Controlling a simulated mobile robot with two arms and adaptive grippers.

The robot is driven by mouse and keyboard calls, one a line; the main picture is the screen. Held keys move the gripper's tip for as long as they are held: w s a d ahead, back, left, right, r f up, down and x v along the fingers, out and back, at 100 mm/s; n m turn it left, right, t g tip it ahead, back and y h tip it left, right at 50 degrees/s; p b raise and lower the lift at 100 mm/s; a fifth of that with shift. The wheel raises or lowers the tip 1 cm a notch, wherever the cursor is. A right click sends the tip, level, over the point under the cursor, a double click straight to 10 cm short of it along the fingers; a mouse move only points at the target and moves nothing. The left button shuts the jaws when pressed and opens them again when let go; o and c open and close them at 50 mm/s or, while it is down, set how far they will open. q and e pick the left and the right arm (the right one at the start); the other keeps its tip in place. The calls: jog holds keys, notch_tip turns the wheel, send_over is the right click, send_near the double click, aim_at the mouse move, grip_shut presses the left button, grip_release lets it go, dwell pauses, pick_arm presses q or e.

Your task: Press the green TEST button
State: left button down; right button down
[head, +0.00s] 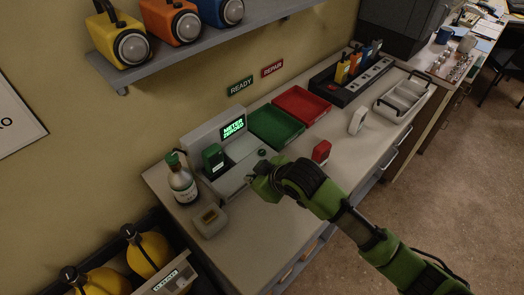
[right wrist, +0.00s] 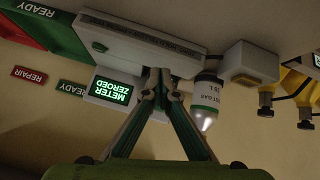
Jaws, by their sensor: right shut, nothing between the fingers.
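The grey test station (head: 203,139) stands near the wall on the counter, its lit screen (head: 233,127) reading "METER ZEROED". A small dark green round button (head: 262,152) shows on the station's right part; its lettering is too small to read. A dark green meter (head: 213,159) stands upright in the station. My right gripper (head: 253,182) is shut and empty, at the station's front edge, on the near side of the button. My left gripper is not in view.
A gas bottle (head: 181,184) and a small beige box (head: 209,221) stand left of the station. A green tray (head: 275,127) and a red tray (head: 302,105) lie beyond it. A red meter (head: 321,151) and a white meter (head: 357,121) stand to the right.

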jog(key=shift+n+t, duration=0.3)
jog(key=shift+n, duration=0.6)
jog(key=w+r, duration=0.1)
jog(key=w, duration=0.1)
jog(key=w+r, duration=0.1)
jog(key=w, duration=0.3)
jog(key=shift+w+r, duration=0.15)
jog(key=shift+r, duration=0.25)
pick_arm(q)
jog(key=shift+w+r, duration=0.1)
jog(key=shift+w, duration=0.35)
pick_arm(e)
notch_tip(320, 180, up, 4)
jog(key=n+t+h, duration=0.1)
send_over(263, 153)
jog(key=shift+r, duration=0.1)
